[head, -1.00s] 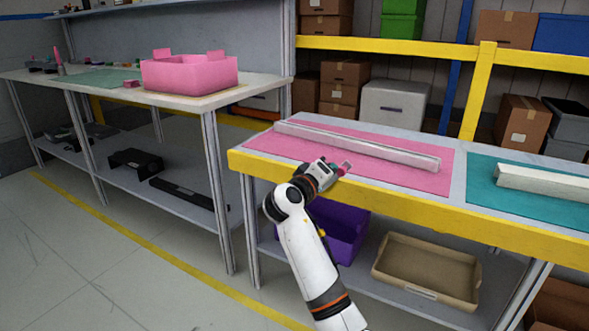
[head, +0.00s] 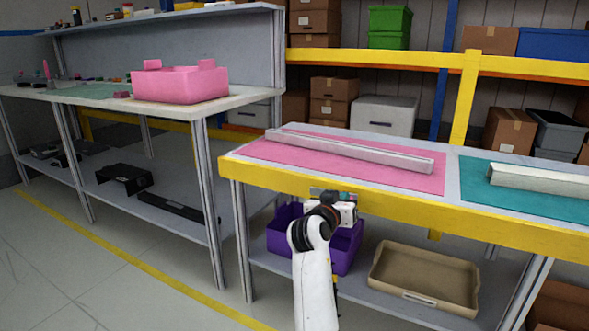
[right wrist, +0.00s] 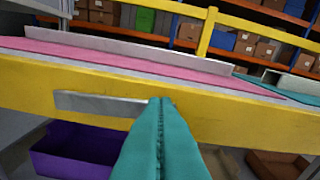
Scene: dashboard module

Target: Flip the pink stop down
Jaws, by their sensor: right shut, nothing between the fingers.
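My right gripper (head: 348,197) is in front of the yellow front edge of the right bench. Its teal fingers (right wrist: 160,108) are shut together with nothing between them. A flat grey plate (right wrist: 95,103) lies level along the yellow edge, just left of the fingertips in the right wrist view. It shows as a small grey strip (head: 322,193) behind my gripper in the head view. No upright pink stop shows at the edge now. Whether the grey plate is the stop's other face, I cannot tell. Whether the fingertips touch it is unclear. My left gripper is out of view.
A long pale bar (head: 350,151) lies on the pink mat (head: 275,153). A teal mat (head: 475,190) with another bar is at right. Below are a purple bin (head: 345,255) and a tan tray (head: 425,298). A pink box (head: 180,86) stands on the left bench.

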